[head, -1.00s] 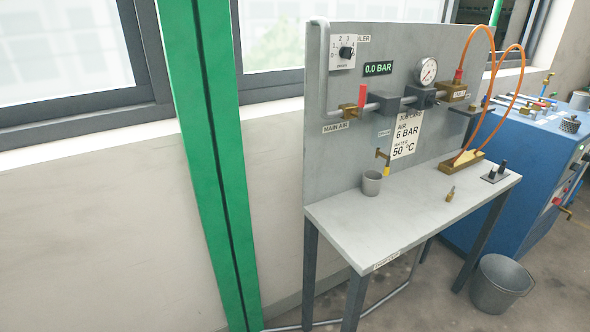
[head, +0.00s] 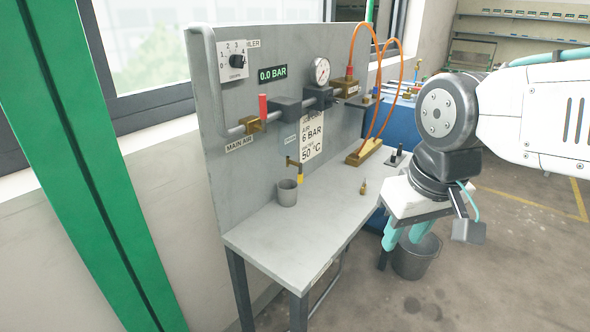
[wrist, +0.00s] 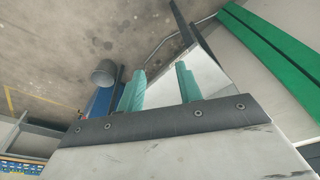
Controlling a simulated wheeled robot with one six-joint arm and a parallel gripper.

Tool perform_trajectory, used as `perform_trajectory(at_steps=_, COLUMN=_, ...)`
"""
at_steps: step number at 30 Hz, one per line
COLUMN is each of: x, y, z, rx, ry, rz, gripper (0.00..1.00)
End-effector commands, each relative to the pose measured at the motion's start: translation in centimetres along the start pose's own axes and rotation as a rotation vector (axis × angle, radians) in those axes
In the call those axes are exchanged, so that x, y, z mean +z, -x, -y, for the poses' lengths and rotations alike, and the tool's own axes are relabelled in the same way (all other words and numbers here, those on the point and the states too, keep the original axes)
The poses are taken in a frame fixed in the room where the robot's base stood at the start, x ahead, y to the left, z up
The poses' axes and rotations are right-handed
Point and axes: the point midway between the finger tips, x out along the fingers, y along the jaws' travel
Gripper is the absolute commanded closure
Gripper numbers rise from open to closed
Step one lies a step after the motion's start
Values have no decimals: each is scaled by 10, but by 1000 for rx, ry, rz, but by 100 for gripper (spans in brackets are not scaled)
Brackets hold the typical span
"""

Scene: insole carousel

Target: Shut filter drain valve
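The drain valve, a small brass tap (head: 292,162) with a yellow handle (head: 300,179), sits low on the grey panel under the air line. Its handle hangs down. A grey cup (head: 287,192) stands on the bench just below and left of it. My gripper (head: 406,238) is at the right, beyond the bench's right edge, pointing down and well apart from the valve. Its teal fingers are spread and empty; they also show in the wrist view (wrist: 160,72). The valve is not visible in the wrist view.
The bench (head: 290,245) carries a small brass fitting (head: 363,187) and a brass block (head: 364,152) with orange hoses. A red-handled valve (head: 263,108) and gauge (head: 321,71) are above. A bucket (head: 414,258) stands on the floor under my gripper. The bench front is clear.

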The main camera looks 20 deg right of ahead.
Motion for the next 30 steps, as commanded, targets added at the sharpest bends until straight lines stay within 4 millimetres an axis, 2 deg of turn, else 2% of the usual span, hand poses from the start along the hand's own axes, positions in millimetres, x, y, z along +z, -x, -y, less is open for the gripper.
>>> perform_trajectory(at_steps=9, x=-164, y=-76, z=9, rx=-8, ry=16, rz=-381, gripper=65)
perform_trajectory(at_steps=12, x=-212, y=-101, z=12, rx=-12, ry=19, rz=-521, gripper=65)
perform_trajectory(at_steps=18, x=-286, y=-150, z=16, rx=-18, ry=23, rz=-798, gripper=65)
perform_trajectory(at_steps=21, x=-312, y=-174, z=19, rx=-22, ry=25, rz=-936, gripper=65)
perform_trajectory(at_steps=24, x=-327, y=-195, z=21, rx=-26, ry=25, rz=-1069, gripper=65)
perform_trajectory(at_steps=30, x=-336, y=-223, z=24, rx=-34, ry=26, rz=-1276, gripper=65)
